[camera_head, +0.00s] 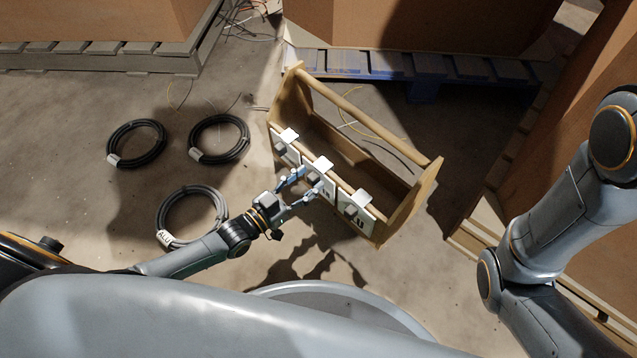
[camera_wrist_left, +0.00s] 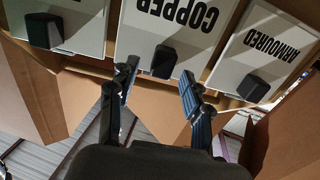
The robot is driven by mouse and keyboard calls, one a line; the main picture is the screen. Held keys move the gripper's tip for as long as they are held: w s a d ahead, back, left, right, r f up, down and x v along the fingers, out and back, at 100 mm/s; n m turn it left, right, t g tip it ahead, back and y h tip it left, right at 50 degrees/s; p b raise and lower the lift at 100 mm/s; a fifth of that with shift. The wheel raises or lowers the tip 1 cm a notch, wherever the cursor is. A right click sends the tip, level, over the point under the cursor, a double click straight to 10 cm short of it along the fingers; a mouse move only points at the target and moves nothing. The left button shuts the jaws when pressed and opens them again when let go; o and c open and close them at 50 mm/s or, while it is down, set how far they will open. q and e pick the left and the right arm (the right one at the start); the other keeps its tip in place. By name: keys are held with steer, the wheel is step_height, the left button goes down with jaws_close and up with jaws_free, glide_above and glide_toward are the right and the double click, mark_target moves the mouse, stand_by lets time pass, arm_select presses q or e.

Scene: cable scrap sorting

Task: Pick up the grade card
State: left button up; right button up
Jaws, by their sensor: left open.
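Three white grade cards hang along one long side of a wooden tote (camera_head: 424,196). The middle card reads COPPER (camera_wrist_left: 168,16) in the left wrist view, upside down, and has a black block (camera_wrist_left: 164,62) on it. Beside it are the ARMOURED card (camera_wrist_left: 264,46) and another card (camera_wrist_left: 85,20) whose word is cut off. In the head view the middle card (camera_head: 320,167) is partly behind my left gripper (camera_head: 300,187). My left gripper is open, its fingers on either side of the middle card's black block; contact cannot be told. My right gripper is out of view.
A blue pallet (camera_head: 390,64) and large brown boxes stand behind and at right. Loose wires lie near the tote. The floor between coils and tote is mostly clear.

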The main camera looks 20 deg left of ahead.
arm_select(q)
steer(key=shift+w+d, duration=0.25)
steer(key=shift+w, duration=0.15)
jaws_close()
